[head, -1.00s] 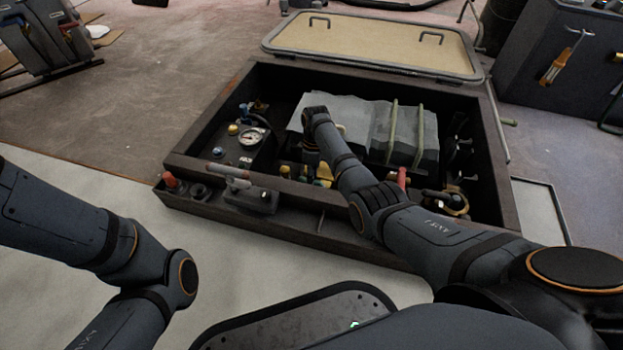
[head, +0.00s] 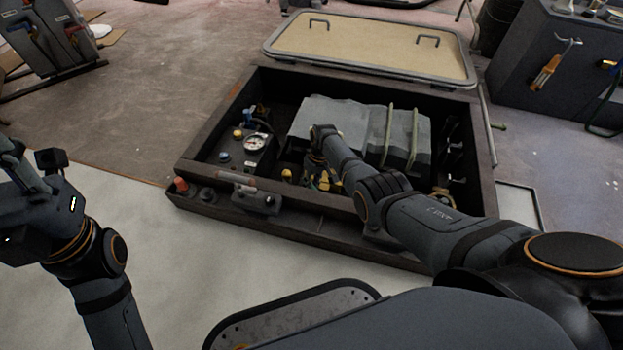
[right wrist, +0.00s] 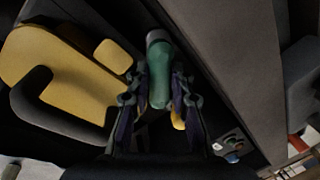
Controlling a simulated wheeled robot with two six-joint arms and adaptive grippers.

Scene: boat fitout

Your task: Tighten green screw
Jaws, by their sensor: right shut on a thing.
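The green screw (right wrist: 159,72) shows in the right wrist view as a green rounded piece with a grey end, between the two fingers of my right gripper (right wrist: 157,103). The fingers are shut on its sides. In the head view my right gripper (head: 322,178) reaches down into the dark open box (head: 205,135), beside yellow parts; its own wrist hides most of it and the green screw. My left gripper (head: 18,178) is at the left edge of the head view, over the floor, partly cut off; its jaws cannot be made out.
A grey block (head: 340,115) with two pale straps fills the box's middle. A gauge (head: 255,142) sits on its left. A beige hatch lid (head: 365,48) lies open behind. A yellow part (right wrist: 65,75) is close to my right fingers. The pale floor in front is clear.

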